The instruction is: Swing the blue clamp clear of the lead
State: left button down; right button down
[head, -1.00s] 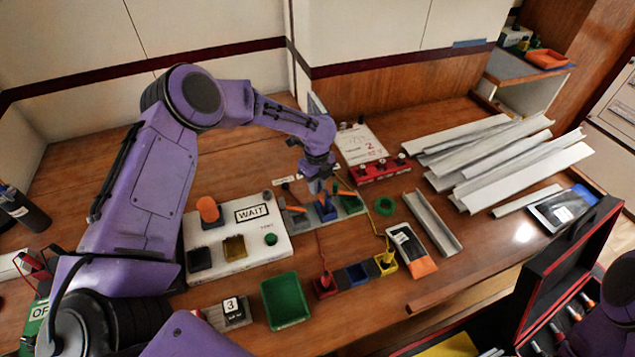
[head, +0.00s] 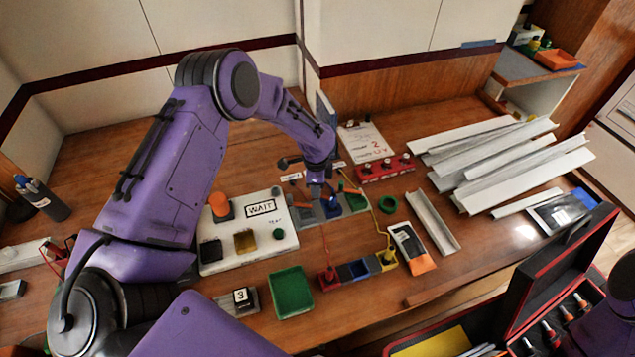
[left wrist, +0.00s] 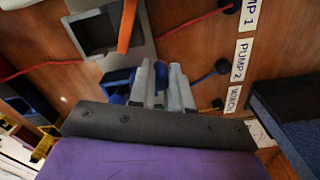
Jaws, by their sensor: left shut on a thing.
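My left gripper (head: 316,196) is at the row of clamp blocks behind the white panel. In the left wrist view its fingers (left wrist: 160,88) are shut on a blue piece, which I take to be the blue clamp (left wrist: 163,72); the fingers hide most of it. The blue block (head: 332,208) sits between a grey block and a green block (head: 355,201). A blue lead (left wrist: 205,77) runs from the stud by the PUMP 2 label to the fingers. Whether clamp and lead touch is hidden. My right gripper is out of view.
Grey block with orange lever (left wrist: 126,25) stands close beside the fingers. Red lead (left wrist: 185,22) and yellow lead (head: 378,225) run nearby. The white WAIT panel (head: 262,255) is left, a green tray (head: 291,292) in front, grey channels (head: 510,160) right.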

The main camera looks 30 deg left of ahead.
pick_arm(q)
jog(key=shift+s+d+n, duration=0.1)
jog(key=shift+s+n, duration=0.2)
jog(key=shift+n, duration=0.6)
jog(key=c, duration=1.1)
grip_release()
jog(key=shift+o, duration=0.2)
notch_tip(320, 180, up, 10)
jog(key=shift+b, duration=0.75)
jog(key=shift+r, duration=0.3)
